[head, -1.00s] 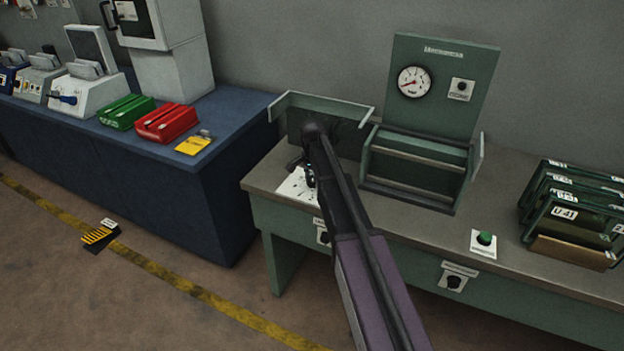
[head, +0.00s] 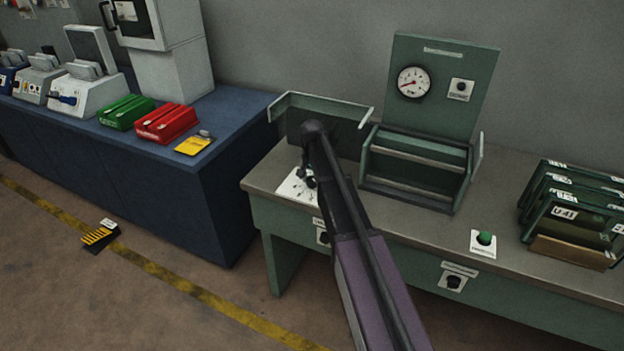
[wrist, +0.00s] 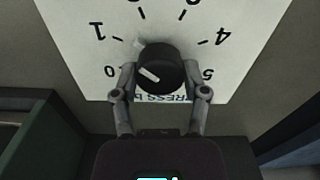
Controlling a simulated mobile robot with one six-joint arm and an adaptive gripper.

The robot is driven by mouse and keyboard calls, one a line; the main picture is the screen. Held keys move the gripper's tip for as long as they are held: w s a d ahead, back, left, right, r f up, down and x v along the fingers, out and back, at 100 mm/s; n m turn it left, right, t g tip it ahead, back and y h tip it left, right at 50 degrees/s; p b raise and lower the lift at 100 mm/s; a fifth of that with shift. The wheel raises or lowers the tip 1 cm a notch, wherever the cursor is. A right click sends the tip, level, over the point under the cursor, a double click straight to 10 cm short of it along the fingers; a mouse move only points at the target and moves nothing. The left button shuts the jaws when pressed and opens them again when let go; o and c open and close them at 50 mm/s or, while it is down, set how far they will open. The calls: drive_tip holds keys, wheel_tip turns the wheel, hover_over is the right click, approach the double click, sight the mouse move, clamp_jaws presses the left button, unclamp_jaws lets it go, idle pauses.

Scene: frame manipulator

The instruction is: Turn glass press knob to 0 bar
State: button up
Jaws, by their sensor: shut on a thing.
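In the wrist view the black round press knob (wrist: 156,66) sits on a white scale plate (wrist: 245,25). The plate appears upside down, with numbers from 0 at left round to 5 at right. A white line on the knob's face slants from upper left to lower right. A pale tab at its edge lies between 1 and 2. My gripper (wrist: 158,84) is shut on the knob, one finger on each side. In the head view the plate (head: 292,190) lies at the table's left end, and my gripper (head: 309,178) and arm hide the knob.
A green press panel with a round gauge (head: 414,82) stands behind a green frame holder (head: 410,180). A green button (head: 485,238) and several green frames (head: 567,215) are to the right. A blue counter (head: 225,150) with red and green boxes is to the left.

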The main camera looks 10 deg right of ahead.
drive_tip(key=n, duration=1.2)
drive_tip(key=shift+n, duration=0.3)
drive_tip(key=o, duration=1.1)
drive_tip(key=shift+o, duration=0.2)
drive_tip(key=shift+r, duration=0.1)
